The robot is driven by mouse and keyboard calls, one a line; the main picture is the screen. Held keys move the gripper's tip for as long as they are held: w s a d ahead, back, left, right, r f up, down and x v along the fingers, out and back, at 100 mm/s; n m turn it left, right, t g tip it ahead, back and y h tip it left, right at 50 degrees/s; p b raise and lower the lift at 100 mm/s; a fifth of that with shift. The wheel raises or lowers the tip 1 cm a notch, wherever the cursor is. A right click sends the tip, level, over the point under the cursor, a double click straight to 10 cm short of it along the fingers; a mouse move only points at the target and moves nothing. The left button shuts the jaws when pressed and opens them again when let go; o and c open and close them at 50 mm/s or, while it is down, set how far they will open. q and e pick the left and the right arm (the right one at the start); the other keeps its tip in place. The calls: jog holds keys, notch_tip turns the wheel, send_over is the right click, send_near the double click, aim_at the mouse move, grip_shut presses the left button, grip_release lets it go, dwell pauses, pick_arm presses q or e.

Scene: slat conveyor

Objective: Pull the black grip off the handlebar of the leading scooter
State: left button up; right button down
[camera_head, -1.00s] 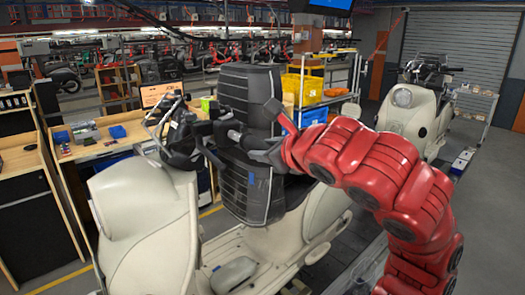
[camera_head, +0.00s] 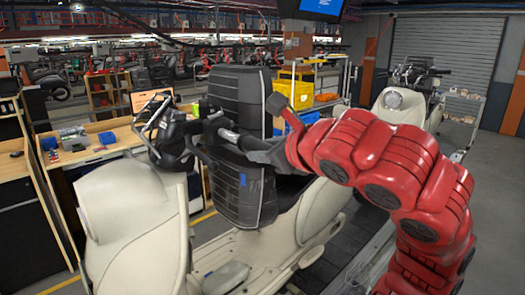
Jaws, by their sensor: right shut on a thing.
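The leading scooter is the near cream one, with its front shield (camera_head: 135,220) at the lower left. Its handlebar (camera_head: 172,138) has black controls and levers and stands left of the centre. My right gripper (camera_head: 232,138) comes in from the right on the red arm. It is shut on the black grip (camera_head: 215,127) at the handlebar's near end. The dark fingers and the dark grip run together, so whether the grip has slid along the bar cannot be told. My left gripper is not in view.
A second cream scooter (camera_head: 398,105) stands farther back on the right. A workbench (camera_head: 110,150) with small parts is on the left. Yellow bins (camera_head: 290,95) sit on a rack behind.

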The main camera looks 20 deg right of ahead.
jog(key=shift+s+d+b, duration=0.15)
jog(key=shift+s+b, duration=0.3)
jog(key=shift+s, duration=0.15)
jog(key=shift+s+d+b, duration=0.15)
jog(key=shift+s+b, duration=0.25)
jog(key=shift+s, duration=0.2)
jog(key=shift+s, duration=0.1)
jog(key=shift+s+d+b, duration=0.2)
jog(key=shift+s+b, duration=0.3)
jog(key=shift+s, duration=0.05)
jog(key=shift+s+d+b, duration=0.15)
jog(key=shift+s+b, duration=0.3)
jog(key=shift+s, duration=0.1)
jog(key=shift+s+r, duration=0.15)
jog(key=shift+s, duration=0.1)
jog(key=shift+d, duration=0.1)
jog(key=shift+s+d, duration=0.1)
jog(key=shift+s, duration=0.5)
jog(key=shift+w, duration=0.1)
